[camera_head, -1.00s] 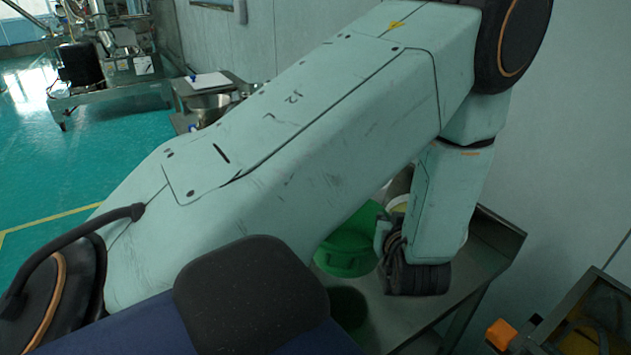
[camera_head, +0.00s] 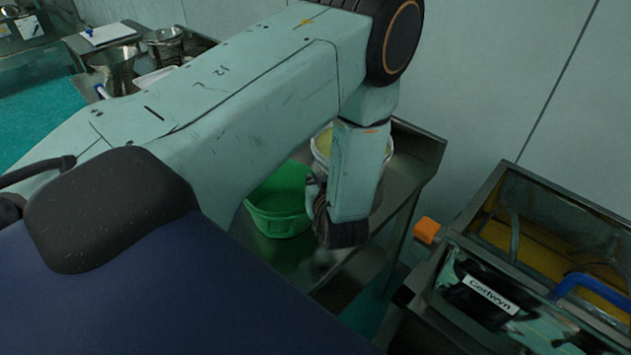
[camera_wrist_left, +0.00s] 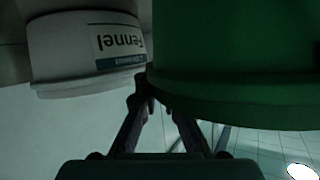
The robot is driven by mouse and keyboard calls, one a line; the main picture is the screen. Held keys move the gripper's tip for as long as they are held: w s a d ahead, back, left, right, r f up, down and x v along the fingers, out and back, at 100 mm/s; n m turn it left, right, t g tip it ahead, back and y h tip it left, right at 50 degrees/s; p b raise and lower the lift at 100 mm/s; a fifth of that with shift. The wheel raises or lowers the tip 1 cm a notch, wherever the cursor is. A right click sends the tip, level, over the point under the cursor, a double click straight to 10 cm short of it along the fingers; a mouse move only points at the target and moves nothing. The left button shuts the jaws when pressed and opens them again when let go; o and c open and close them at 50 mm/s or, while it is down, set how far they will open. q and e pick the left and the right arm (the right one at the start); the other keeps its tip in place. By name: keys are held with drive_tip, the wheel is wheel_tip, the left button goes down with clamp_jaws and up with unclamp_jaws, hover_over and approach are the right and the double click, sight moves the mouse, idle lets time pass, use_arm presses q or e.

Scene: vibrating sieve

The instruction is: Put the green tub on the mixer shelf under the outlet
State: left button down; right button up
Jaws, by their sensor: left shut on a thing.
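The green tub (camera_head: 276,208) stands upright over the steel table, partly hidden by my left arm. Its green side also fills the upper right of the left wrist view (camera_wrist_left: 235,50). My left gripper (camera_head: 317,200) is at the right side of the tub. In the left wrist view its fingers (camera_wrist_left: 158,92) come together at the tub's rim and are shut on it. The exact grip is dark and partly hidden. I cannot make out a mixer shelf or outlet. My right gripper is not in view.
A white bucket (camera_head: 322,146) stands close behind my gripper; its label shows upside down in the left wrist view (camera_wrist_left: 118,42). The steel table (camera_head: 412,143) ends at the right. A machine (camera_head: 500,270) with a blue handle stands beyond a gap. Metal bowls (camera_head: 112,62) are at upper left.

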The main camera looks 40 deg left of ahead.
use_arm(q)
drive_tip(key=shift+s+a, duration=0.15)
drive_tip(key=shift+f, duration=0.15)
drive_tip(key=c, duration=1.5)
unclamp_jaws()
drive_tip(key=shift+d, duration=0.2)
drive_tip(key=shift+a, duration=0.1)
